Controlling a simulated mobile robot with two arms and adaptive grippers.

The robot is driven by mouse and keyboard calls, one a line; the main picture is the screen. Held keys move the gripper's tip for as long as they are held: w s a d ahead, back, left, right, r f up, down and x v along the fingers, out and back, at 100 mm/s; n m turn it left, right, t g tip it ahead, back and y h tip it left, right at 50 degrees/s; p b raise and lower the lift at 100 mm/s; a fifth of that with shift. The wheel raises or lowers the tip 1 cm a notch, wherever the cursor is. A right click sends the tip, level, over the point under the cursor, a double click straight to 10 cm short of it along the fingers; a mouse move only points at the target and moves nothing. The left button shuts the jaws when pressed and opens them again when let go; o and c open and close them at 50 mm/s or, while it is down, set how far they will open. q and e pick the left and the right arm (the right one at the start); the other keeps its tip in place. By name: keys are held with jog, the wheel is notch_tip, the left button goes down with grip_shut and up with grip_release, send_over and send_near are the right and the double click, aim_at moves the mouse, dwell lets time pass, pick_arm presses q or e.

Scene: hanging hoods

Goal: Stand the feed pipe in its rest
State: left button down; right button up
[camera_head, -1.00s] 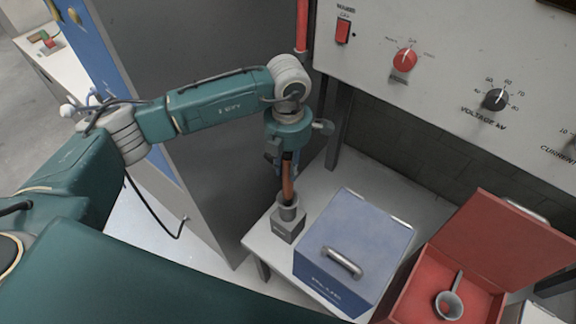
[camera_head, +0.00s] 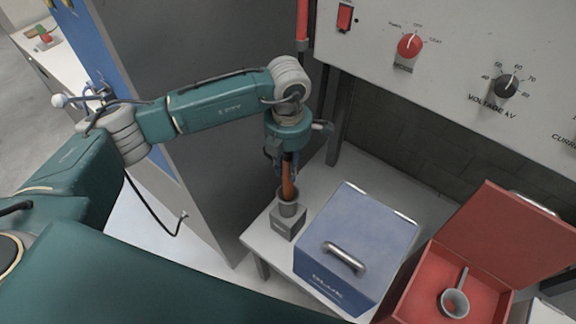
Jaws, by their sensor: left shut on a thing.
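The feed pipe (camera_head: 289,188) is a copper-brown rod, upright, with its lower end inside the cup of the rest. The rest (camera_head: 288,222) is a grey block with a round grey cup on top, on the white table (camera_head: 262,248). My left gripper (camera_head: 283,172) points down above the rest and is shut on the upper part of the pipe. The pipe's bottom end is hidden by the cup, so I cannot tell whether it touches the bottom. My right gripper is not in view.
A closed blue box (camera_head: 370,235) with a metal handle stands just right of the rest. An open red box (camera_head: 420,285) with a grey ladle-like funnel (camera_head: 455,302) is further right. A grey control panel (camera_head: 450,50) and a dark cabinet side (camera_head: 220,130) stand behind.

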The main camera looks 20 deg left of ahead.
aim_at(288, 157)
pick_arm(q)
jog(key=shift+f+b, duration=0.85)
jog(key=shift+f, duration=0.25)
jog(key=shift+f+b, duration=3)
jog(key=shift+f, duration=0.35)
jog(key=c, duration=1.4)
grip_release()
jog(key=shift+c, duration=0.2)
notch_tip(288, 157, up, 12)
jog(key=shift+r, duration=0.1)
